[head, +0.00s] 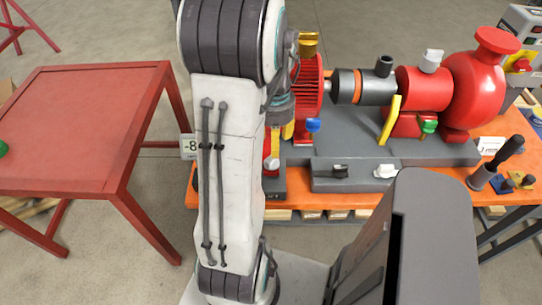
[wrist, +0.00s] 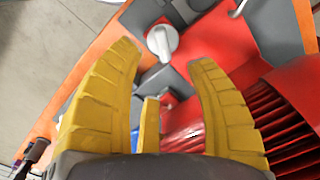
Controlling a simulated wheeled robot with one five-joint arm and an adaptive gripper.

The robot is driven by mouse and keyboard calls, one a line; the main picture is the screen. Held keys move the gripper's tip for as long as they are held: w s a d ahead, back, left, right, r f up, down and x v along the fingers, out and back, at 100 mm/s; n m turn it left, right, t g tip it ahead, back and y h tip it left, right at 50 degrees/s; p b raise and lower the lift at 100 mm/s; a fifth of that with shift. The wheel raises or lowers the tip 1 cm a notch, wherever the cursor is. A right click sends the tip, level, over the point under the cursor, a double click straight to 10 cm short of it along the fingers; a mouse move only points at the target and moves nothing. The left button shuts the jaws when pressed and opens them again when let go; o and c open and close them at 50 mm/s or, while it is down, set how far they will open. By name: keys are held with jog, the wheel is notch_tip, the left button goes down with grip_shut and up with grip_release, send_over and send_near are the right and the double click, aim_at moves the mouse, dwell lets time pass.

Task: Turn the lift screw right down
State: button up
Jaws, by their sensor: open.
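In the wrist view my gripper (wrist: 166,56) is open, its two yellow fingers spread wide. A pale grey knob with a raised grip bar (wrist: 162,42) lies beyond and between the fingertips, apart from both as it appears. I cannot tell for certain that this knob is the lift screw. Nothing shows held in the jaws. A blue part (wrist: 135,140) is partly hidden by the left finger. In the head view my arm covers most of the gripper and the left end of the skid.
A red finned motor (head: 308,88) stands close to my gripper, with a red pump (head: 475,90) to its right. A yellow lever (head: 389,120) rises between them. The orange bench (head: 350,203) carries the skid. A red table (head: 80,120) stands left, with clear floor between.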

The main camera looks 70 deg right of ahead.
jog(key=shift+f, duration=0.3)
jog(key=shift+m, duration=0.3)
jog(key=shift+f, duration=3.4)
jog(key=shift+c, duration=0.2)
grip_shut()
